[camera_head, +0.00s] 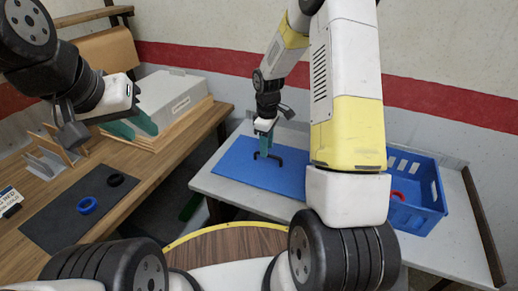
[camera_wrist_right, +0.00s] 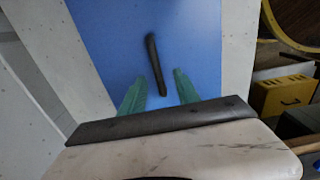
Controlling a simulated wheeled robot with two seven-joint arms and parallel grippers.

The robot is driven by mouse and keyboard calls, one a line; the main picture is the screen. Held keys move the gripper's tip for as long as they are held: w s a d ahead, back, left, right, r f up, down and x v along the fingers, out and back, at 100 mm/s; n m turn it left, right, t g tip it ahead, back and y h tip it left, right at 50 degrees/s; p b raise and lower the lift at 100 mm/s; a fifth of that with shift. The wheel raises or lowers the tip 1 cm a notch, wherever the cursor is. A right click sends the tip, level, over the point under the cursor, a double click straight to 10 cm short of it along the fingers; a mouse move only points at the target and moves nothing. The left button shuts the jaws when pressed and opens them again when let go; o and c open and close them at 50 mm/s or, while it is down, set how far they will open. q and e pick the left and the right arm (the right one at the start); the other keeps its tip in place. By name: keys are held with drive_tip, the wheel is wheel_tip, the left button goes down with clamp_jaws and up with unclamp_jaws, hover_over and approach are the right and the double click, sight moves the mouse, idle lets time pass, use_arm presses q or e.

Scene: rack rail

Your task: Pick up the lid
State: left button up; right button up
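A flat blue panel (camera_head: 235,162) with a raised black bar handle (camera_head: 270,157) lies on the white table; it looks like the lid. My right gripper (camera_head: 265,148) points down just over the handle in the head view. In the right wrist view the green fingers (camera_wrist_right: 160,90) are apart. The black handle (camera_wrist_right: 154,62) runs lengthwise between them, with a gap to each finger, over the blue panel (camera_wrist_right: 195,50). My left gripper (camera_head: 130,130) is over the wooden table, away from the panel, and its green fingers appear apart and empty.
A blue crate (camera_head: 433,185) with something red inside stands right of the panel. The wooden table holds a dark mat (camera_head: 60,222) with a blue ring (camera_head: 87,205) and a black ring (camera_head: 115,180), a white box (camera_head: 180,95) and a wooden rack (camera_head: 55,152).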

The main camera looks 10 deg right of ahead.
sight(268, 160)
drive_tip(key=f, duration=0.4)
drive_tip(key=shift+d+f, duration=0.3)
drive_tip(key=shift+f, duration=0.05)
clamp_jaws()
idle(1.1)
